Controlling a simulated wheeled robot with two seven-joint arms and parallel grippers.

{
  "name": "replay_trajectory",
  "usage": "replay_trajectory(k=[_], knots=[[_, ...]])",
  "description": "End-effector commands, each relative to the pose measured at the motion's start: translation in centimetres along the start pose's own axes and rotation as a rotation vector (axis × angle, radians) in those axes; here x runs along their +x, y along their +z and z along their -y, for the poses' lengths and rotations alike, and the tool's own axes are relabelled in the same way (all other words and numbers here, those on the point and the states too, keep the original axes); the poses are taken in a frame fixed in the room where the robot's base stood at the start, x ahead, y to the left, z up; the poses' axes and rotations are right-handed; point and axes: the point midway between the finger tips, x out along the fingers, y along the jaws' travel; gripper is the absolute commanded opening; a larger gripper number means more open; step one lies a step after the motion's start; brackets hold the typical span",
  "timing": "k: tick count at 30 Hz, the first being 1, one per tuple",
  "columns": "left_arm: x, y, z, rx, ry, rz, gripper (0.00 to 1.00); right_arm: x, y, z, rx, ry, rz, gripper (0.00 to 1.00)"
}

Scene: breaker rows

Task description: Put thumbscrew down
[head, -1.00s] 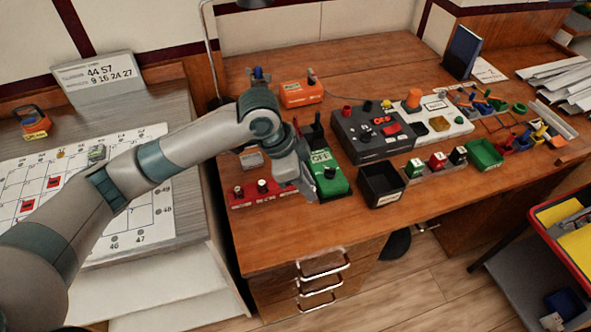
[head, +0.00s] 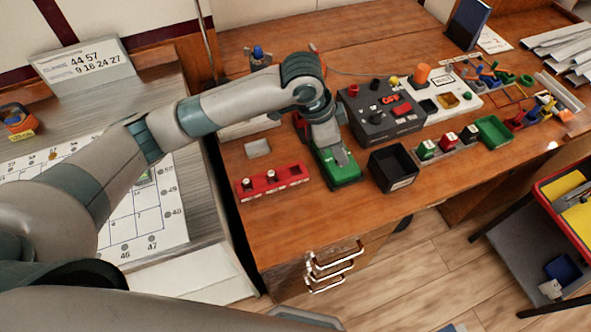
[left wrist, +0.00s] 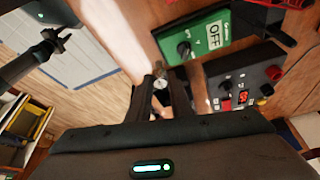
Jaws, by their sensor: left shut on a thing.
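My left gripper (head: 340,155) is over the green OFF box (head: 342,175) in the head view and covers part of it. In the left wrist view its two dark fingers (left wrist: 162,95) are shut on a small metallic round piece, the thumbscrew (left wrist: 160,84). The thumbscrew is hidden in the head view. In the left wrist view the green box (left wrist: 208,37) with its black knob lies just beyond the fingertips; whether the thumbscrew touches anything is unclear. A dark claw-like end (left wrist: 62,40), probably my right gripper, shows at upper left; its finger state is unclear.
A red strip (head: 258,187) with small knobs lies left of the green box. A black open bin (head: 393,168) stands to its right, a dark grey panel (head: 380,118) behind. A small grey block (head: 257,148) lies behind the strip. Bare wood (head: 330,215) is in front.

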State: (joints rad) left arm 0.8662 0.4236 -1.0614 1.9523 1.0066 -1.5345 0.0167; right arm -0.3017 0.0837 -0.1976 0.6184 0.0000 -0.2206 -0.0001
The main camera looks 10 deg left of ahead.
Motion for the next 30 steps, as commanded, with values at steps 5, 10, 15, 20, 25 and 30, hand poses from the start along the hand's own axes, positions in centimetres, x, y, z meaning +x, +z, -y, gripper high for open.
replay_trajectory(k=[5,10,15,20,25,30], knots=[[0.1,1.6,0.7,-0.004,0.000,0.003,0.00,-0.6,-0.3,0.0,-0.001,0.000,-0.004,0.31],[0.6,4.6,1.9,-0.006,0.000,0.005,0.00,-1.5,-0.5,0.1,-0.002,-0.001,-0.006,0.31],[1.3,8.0,3.3,-0.007,0.000,0.006,0.00,-2.5,-0.6,0.3,-0.002,-0.004,-0.006,0.31],[1.9,10.7,4.5,-0.004,0.000,0.004,0.00,-3.2,-0.8,0.7,0.000,-0.007,-0.007,0.31],[2.3,12.1,5.0,-0.002,0.001,0.002,0.00,-3.5,-0.8,0.7,0.000,-0.008,-0.007,0.31],[2.5,12.3,5.1,-0.001,0.000,0.000,0.00,-3.5,-0.8,0.7,0.000,-0.008,-0.006,0.31]])
